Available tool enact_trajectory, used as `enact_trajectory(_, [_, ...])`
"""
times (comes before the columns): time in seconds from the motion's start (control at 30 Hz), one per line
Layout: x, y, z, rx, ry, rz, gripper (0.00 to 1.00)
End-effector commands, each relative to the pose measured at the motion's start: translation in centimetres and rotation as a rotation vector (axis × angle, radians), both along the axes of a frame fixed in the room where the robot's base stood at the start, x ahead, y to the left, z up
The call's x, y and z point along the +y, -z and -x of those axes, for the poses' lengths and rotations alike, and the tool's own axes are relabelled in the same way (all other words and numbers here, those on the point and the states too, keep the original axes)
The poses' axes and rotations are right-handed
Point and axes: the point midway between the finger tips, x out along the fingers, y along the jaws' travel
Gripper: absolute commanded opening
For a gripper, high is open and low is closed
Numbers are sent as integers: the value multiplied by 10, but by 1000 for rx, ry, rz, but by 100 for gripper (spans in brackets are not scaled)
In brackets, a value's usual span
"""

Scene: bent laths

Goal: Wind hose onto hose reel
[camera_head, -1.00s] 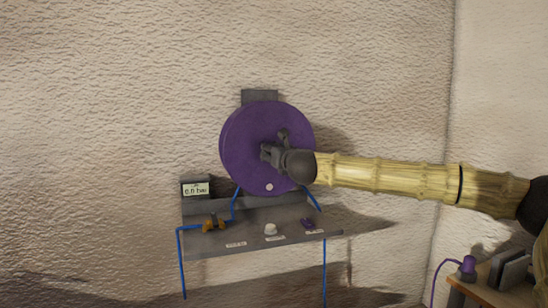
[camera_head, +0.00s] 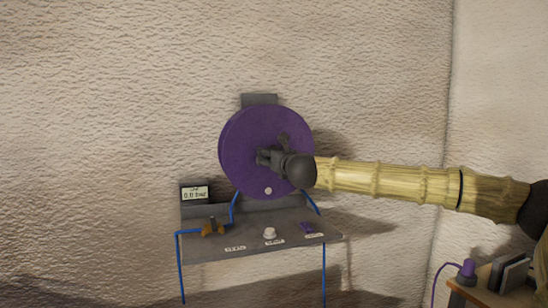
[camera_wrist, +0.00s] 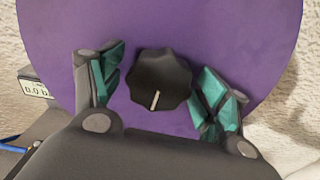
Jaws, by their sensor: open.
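The hose reel (camera_head: 241,142) is a large purple disc mounted on the wall above a grey shelf. In the wrist view its face (camera_wrist: 230,35) fills most of the picture, with a dark scalloped knob (camera_wrist: 160,78) bearing a pale mark. My gripper (camera_head: 268,157) is in front of the reel's middle. In the wrist view my gripper (camera_wrist: 160,92) is open, with its green-padded fingers apart on either side of the knob; I cannot tell whether they touch it. The blue hose (camera_head: 179,265) hangs below the shelf at left, and a blue length (camera_head: 324,270) hangs at right.
A wooden table (camera_head: 475,292) with a purple-topped object (camera_head: 467,270) stands at lower right.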

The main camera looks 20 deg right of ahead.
Motion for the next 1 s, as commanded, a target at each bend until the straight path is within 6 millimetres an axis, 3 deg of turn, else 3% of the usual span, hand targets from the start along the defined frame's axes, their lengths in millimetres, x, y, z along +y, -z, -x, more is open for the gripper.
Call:
enact_trajectory(0.17, [-2,0,20,0,0,-1,75])
enact_trajectory(0.6, [-4,-1,96,-1,0,0,75])
enact_trajectory(0.8, [-5,0,113,0,1,-1,75])
enact_trajectory(1.0, [-5,1,117,1,1,0,75])
